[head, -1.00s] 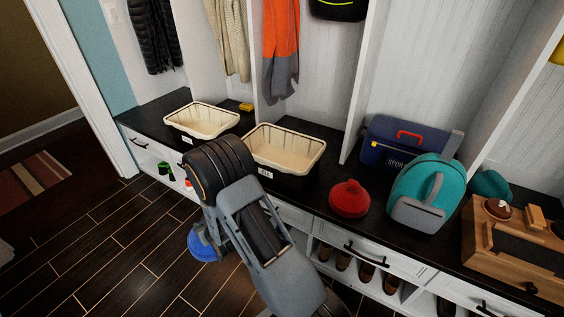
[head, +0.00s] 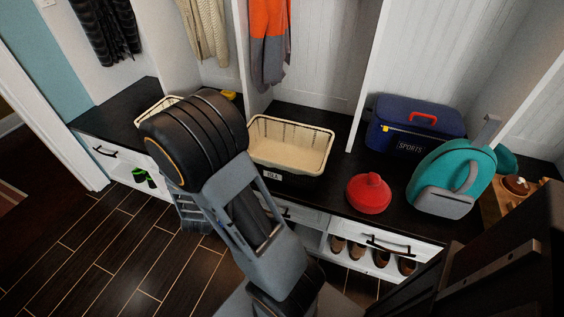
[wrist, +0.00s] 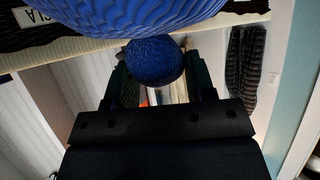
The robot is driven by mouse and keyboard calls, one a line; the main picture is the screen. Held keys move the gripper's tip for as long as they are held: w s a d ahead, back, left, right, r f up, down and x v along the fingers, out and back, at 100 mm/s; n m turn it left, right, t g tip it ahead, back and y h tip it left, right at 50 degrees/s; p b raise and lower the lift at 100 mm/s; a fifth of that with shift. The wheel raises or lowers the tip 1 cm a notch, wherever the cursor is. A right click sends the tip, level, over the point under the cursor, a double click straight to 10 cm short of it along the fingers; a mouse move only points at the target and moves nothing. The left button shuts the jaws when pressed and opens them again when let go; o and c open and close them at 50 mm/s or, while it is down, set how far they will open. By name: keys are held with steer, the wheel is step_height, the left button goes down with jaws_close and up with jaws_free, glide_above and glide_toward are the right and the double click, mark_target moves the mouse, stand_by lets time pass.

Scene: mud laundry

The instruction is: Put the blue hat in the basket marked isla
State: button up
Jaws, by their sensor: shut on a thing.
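The blue hat (wrist: 130,12), with a round blue pompom (wrist: 155,62), shows in the wrist view. My gripper (wrist: 157,76) is shut on the pompom, with a finger on each side. In the head view my arm hides the gripper and the hat. The basket marked isla (head: 290,146) is cream-lined with a dark lower front and a white label; it stands on the dark bench just right of my arm and looks empty.
Another cream basket (head: 152,107) is mostly hidden behind my arm. A red hat (head: 369,194), a blue sports box (head: 416,128) and a teal backpack (head: 452,180) stand to the right on the bench (head: 337,187). A tall divider (head: 371,75) rises behind.

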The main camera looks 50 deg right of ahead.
steer(key=s+d+r+m+g, duration=0.7)
steer(key=s+d+m+g, duration=0.1)
steer(key=s+d, duration=0.1)
steer(key=s+d+r+m+g+h, duration=0.1)
steer(key=s+d+r+m+g, duration=0.7)
steer(key=d, duration=0.3)
steer(key=shift+s+r+m, duration=0.3)
steer(key=shift+s+m, duration=0.2)
steer(key=shift+s, duration=0.1)
steer(key=shift+d, duration=0.1)
